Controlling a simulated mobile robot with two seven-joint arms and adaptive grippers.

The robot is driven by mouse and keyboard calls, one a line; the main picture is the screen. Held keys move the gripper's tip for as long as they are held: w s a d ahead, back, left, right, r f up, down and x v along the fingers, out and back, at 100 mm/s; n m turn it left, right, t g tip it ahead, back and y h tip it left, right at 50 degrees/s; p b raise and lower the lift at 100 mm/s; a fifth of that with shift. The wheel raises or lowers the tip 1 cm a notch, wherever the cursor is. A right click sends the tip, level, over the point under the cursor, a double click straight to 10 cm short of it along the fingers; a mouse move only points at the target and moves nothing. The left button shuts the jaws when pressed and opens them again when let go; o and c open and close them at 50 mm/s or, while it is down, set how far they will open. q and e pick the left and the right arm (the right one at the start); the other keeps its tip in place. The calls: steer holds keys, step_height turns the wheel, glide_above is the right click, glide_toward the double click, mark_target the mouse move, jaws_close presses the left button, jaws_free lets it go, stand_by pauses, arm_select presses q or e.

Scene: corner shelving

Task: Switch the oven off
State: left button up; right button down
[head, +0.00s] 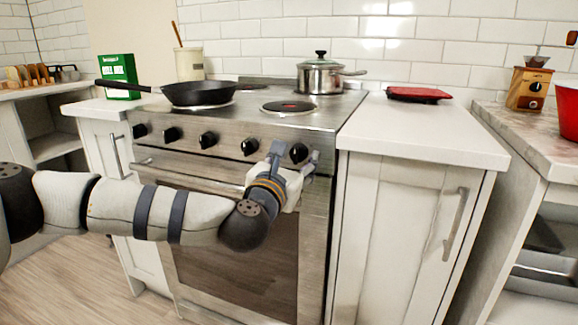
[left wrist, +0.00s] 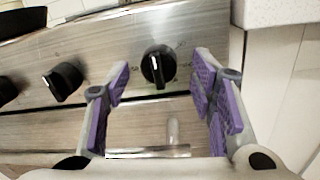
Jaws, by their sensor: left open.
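The oven (head: 235,245) is a steel range with a row of several black knobs along its front panel. My left gripper (head: 295,154) is open in front of the rightmost knob (head: 299,152). In the left wrist view this knob (left wrist: 157,67) shows between the two purple-padded fingers, apart from both. Its white mark points down in that view. The neighbouring knob (left wrist: 63,81) lies to the left, outside the fingers, with its white mark turned to the left. In the head view my left wrist covers part of the oven door and handle. My right gripper is out of view.
A black pan (head: 198,93) and a steel pot (head: 320,76) stand on the cooktop; one burner (head: 289,107) has a red centre. A white counter (head: 420,132) with a red item (head: 419,95) adjoins on the right. The oven handle (left wrist: 148,152) runs below the knobs.

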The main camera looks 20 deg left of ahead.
arm_select(q)
steer(key=s, duration=1.1)
steer(key=shift+d+f, duration=0.1)
